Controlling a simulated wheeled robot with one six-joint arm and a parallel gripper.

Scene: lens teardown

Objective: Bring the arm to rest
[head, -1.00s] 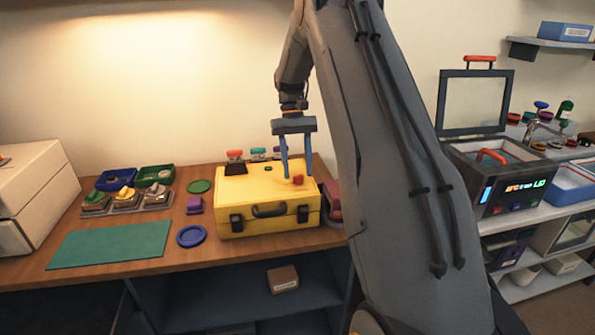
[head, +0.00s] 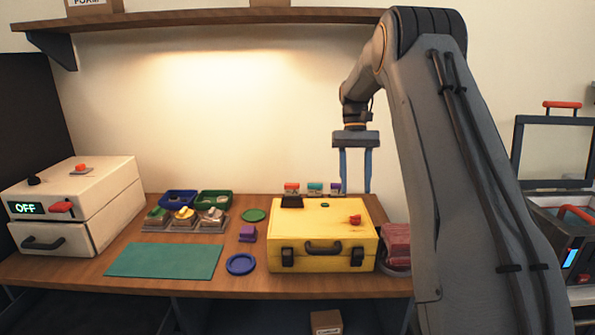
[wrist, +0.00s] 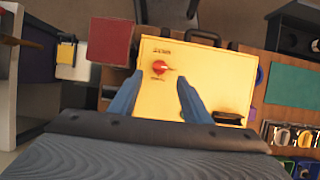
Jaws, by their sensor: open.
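My gripper (head: 355,186) is open and empty, pointing down, with its two blue fingers apart. In the head view it hangs above the back right part of the yellow case (head: 322,258). The wrist view shows the case lid (wrist: 165,100) below and between the fingers, with its red knob (wrist: 160,67). My arm rises at the right of the head view and bends over toward the bench.
A white box marked OFF (head: 80,200) stands at the left on the wooden bench (head: 205,285). A red block (head: 397,245) is right of the case. A shelf (head: 200,17) runs above.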

